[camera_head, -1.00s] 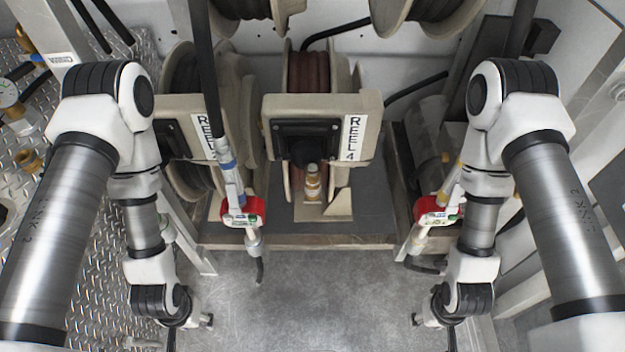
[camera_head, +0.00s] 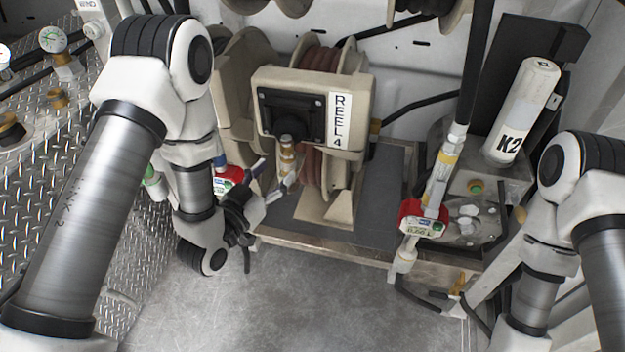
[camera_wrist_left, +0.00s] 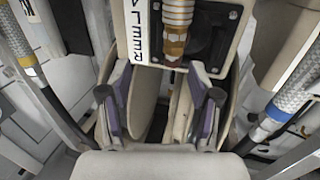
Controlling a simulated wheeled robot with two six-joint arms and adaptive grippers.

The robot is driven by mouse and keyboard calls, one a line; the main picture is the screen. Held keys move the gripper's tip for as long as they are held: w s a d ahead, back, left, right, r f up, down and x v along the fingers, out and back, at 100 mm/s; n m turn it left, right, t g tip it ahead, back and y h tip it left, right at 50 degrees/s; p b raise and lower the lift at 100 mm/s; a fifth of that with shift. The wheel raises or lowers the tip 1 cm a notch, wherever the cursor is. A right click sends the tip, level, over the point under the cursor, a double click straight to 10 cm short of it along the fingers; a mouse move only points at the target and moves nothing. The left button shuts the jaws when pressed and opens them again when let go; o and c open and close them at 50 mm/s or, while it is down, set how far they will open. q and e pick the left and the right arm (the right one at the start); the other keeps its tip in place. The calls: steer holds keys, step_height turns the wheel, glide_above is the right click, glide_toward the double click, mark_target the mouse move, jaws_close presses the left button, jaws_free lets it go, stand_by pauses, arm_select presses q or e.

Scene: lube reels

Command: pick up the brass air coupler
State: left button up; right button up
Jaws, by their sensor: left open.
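The brass air coupler (camera_head: 287,160) hangs below the black fitting on the front of REEL 4. In the left wrist view the coupler (camera_wrist_left: 176,38) shows at the top, pointing down, with a ribbed upper part and a brass hex end. My left gripper (camera_head: 267,182) is open and empty, just left of and slightly below the coupler in the head view. In the left wrist view the two fingers (camera_wrist_left: 160,80) stand apart, with the coupler above and beyond their tips. My right arm is at the right edge; its gripper is out of view.
The REEL 4 housing (camera_head: 315,90) stands close behind the coupler. A red-handled control valve (camera_head: 422,220) hangs at the right, and another (camera_head: 228,178) sits behind my left wrist. A white K2 cylinder (camera_head: 522,112) stands at the back right. The floor (camera_head: 300,300) in front is clear.

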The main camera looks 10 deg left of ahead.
mark_target(283, 150)
arm_select(q)
steer(key=shift+w+a+f, duration=0.1)
steer(key=shift+w+a, duration=0.15)
steer(key=shift+w, duration=0.3)
steer(key=shift+w+a, duration=0.25)
steer(key=shift+w, duration=0.3)
steer(key=x, duration=0.4)
steer(key=r+p+x, duration=0.1)
steer(key=x, duration=0.1)
steer(key=shift+w+a, duration=0.2)
steer(key=shift+w, duration=0.25)
steer(key=shift+d, duration=0.15)
arm_select(e)
steer(key=shift+w+a, duration=0.1)
steer(key=shift+a, duration=0.2)
arm_select(q)
jaws_close()
